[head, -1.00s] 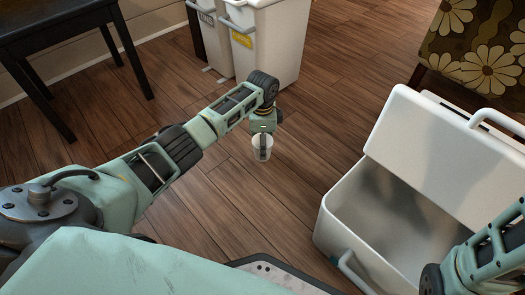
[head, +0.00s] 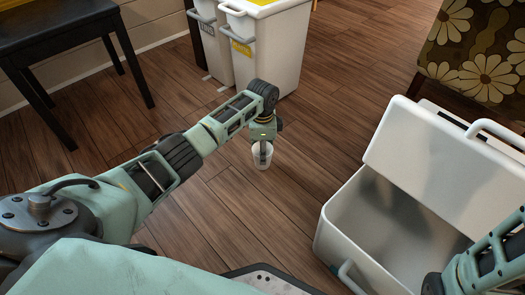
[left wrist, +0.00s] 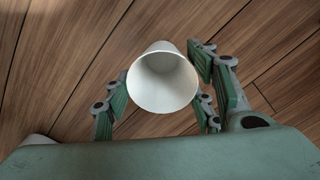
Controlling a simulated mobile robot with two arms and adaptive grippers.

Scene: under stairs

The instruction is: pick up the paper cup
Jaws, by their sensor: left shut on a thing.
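A white paper cup (head: 262,160) is at the end of my left arm, above or on the wooden floor in the head view. I cannot tell if its base touches the floor. In the left wrist view the cup (left wrist: 163,82) faces me with its open mouth and looks empty. My left gripper (head: 263,152) is shut on it, with green finger pads on both sides of the cup. One finger runs down the near side in the head view. My right arm shows at the lower right, but its gripper is out of view.
A white open cooler box (head: 335,212) with its lid raised stands to the right. White bins (head: 275,50) stand at the back, a dark stool (head: 50,45) at the back left, and a flowered chair (head: 480,60) at the back right. The wooden floor around the cup is clear.

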